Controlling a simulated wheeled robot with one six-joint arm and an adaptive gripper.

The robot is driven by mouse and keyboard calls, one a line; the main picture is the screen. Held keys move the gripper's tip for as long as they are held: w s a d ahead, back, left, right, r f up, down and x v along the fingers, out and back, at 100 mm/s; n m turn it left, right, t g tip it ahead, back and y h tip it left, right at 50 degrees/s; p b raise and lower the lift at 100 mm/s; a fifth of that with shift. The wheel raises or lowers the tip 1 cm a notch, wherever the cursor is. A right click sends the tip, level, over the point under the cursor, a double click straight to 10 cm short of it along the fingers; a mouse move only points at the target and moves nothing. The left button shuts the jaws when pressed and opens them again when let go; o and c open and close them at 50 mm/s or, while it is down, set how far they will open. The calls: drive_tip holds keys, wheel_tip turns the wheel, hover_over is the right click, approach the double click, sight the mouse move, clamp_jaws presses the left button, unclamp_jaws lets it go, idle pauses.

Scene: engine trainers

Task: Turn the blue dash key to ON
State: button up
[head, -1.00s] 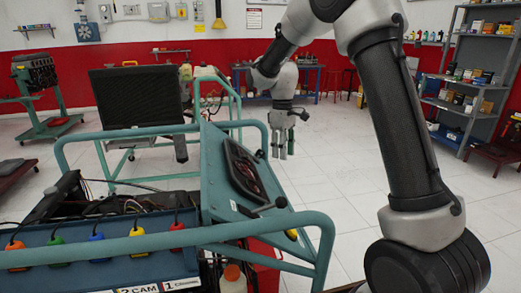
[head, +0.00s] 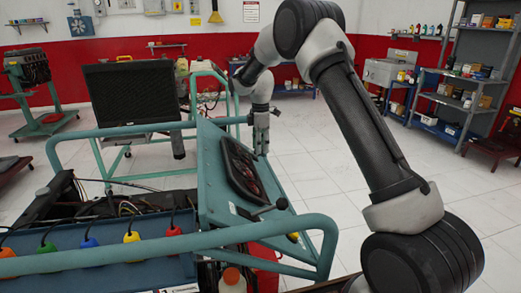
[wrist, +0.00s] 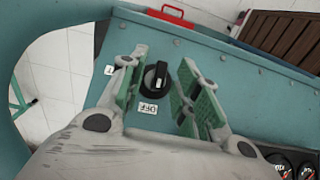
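In the wrist view, a black rotary key (wrist: 157,78) with a white mark sits on the teal dash panel (wrist: 210,60); no blue shows on the key itself. An "OFF" label (wrist: 148,108) is just below it, and another label (wrist: 110,70), partly hidden by a finger, is to its left. The key's handle stands roughly upright in the picture. My gripper (wrist: 162,68) is open, its green-padded fingers on either side of the key with gaps visible. In the head view my gripper (head: 262,142) is at the panel's far right edge; the key is hidden there.
A gauge cluster (head: 246,172) and a black-knobbed lever (head: 270,207) are on the panel. A teal tube frame (head: 170,243) surrounds the trainer. Coloured plugs (head: 132,237) line the front. Open tiled floor (head: 315,165) is to the right.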

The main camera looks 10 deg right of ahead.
drive_tip(key=shift+f, duration=0.9)
drive_tip(key=c, duration=0.7)
drive_tip(key=m+g, duration=0.2)
drive_tip(key=m, duration=0.1)
drive_tip(key=shift+g, duration=0.3)
drive_tip(key=shift+m+g+y, duration=0.5)
drive_tip(key=shift+m+g, duration=0.4)
drive_tip(key=shift+m, duration=0.3)
